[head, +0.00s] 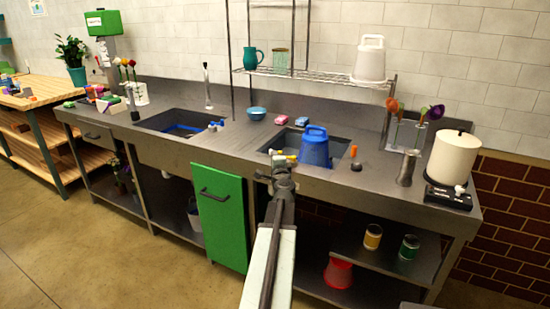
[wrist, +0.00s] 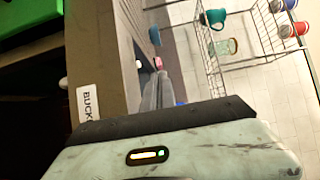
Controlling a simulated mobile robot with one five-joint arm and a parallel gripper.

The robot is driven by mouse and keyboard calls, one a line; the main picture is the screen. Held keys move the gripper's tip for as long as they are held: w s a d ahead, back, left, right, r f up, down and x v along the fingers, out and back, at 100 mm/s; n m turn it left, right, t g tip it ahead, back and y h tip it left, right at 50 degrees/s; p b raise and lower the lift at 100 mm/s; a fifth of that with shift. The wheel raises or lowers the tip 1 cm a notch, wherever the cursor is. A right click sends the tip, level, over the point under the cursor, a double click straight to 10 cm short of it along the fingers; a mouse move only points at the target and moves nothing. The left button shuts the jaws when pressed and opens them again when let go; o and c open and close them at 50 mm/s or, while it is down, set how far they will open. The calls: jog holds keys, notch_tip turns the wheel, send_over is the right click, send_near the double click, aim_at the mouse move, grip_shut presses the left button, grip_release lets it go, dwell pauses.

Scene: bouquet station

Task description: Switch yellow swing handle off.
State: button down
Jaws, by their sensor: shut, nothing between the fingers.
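My gripper (head: 281,163) is shut and empty. It hides part of that spot, so I cannot tell the handle's full shape, its position or whether they touch. In the wrist view my gripper (wrist: 160,90) points along the counter edge, and no yellow handle is clear there.
A blue bucket (head: 315,147) stands in the right sink. A wire shelf (head: 310,76) hangs above with a teal pitcher (head: 253,58) and a white bucket (head: 369,60). A green cabinet door (head: 221,215) is below the counter. Open floor (head: 120,255) lies at the left.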

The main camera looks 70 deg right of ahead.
jog(key=shift+s, duration=0.25)
jog(key=v, duration=0.7)
jog(key=shift+a, duration=0.3)
